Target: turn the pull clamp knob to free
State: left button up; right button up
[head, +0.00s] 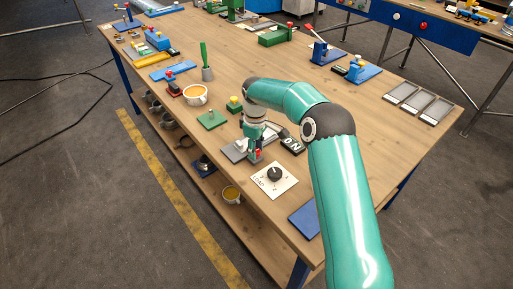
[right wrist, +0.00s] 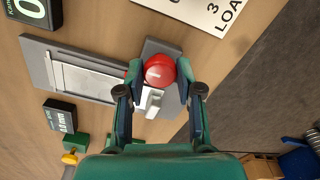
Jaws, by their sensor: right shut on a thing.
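The red clamp knob (right wrist: 160,70) sits at the end of a grey clamp plate (right wrist: 70,75) with a pale metal slide. A white lug (right wrist: 154,103) sticks out beside the knob. My right gripper (right wrist: 159,73) is shut on the knob, one finger on each side. In the head view the knob (head: 258,153) shows as a small red spot under my right gripper (head: 254,150). The grey plate (head: 232,154) lies left of it, partly hidden by my arm. Any marking for the knob's setting cannot be made out. My left gripper is not in view.
A white card with a black dial (head: 275,174) lies close in front of the clamp. A green block (head: 211,119) and an orange-filled bowl (head: 195,94) are to the left. The table's front edge is near.

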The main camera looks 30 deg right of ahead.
jog(key=shift+w+r, duration=0.1)
jog(key=o, duration=1.2)
jog(key=shift+c, duration=0.2)
notch_tip(320, 180, up, 12)
dwell(0.3)
